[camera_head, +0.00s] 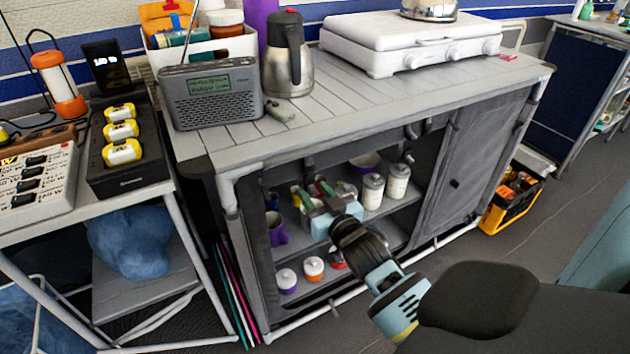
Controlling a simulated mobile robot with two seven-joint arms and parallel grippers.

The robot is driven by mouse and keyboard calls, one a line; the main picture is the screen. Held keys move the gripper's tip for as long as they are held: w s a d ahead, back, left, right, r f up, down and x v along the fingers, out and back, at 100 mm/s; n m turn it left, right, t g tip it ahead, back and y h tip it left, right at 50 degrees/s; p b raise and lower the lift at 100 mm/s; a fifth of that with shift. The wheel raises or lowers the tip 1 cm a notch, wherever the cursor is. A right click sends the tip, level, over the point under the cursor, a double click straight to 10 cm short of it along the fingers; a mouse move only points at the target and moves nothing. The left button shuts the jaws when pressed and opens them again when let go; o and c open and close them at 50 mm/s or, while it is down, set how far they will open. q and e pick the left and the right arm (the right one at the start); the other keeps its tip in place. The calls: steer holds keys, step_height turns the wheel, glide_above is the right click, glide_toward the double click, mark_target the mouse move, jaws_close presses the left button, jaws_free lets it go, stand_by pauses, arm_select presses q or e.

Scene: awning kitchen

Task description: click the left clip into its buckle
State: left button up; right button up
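My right gripper (316,190) reaches in from the lower right, in front of the open cabinet (238,205) under the counter. Its two fingers point away from me with a gap between them, and I see nothing held. Two dark strap-like pieces hang under the counter's front edge, one on the left (411,131) and one on the right (432,124). They may be clip parts, but they are too small to tell which is clip or buckle. The gripper is below and left of them, apart from both. My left gripper is out of view.
The counter (365,110) holds a grey radio (211,95), a steel jug (288,60) and a white stove (410,45). Jars (373,191) and cups stand on the cabinet shelves behind my gripper. A yellow-black crate (510,203) stands on the floor at right.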

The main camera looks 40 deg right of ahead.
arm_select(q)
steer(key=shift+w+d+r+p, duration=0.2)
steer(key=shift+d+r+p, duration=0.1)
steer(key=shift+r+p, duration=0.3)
arm_select(e)
steer(key=v, duration=0.7)
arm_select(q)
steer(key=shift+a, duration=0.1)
arm_select(e)
steer(key=shift+s, duration=0.1)
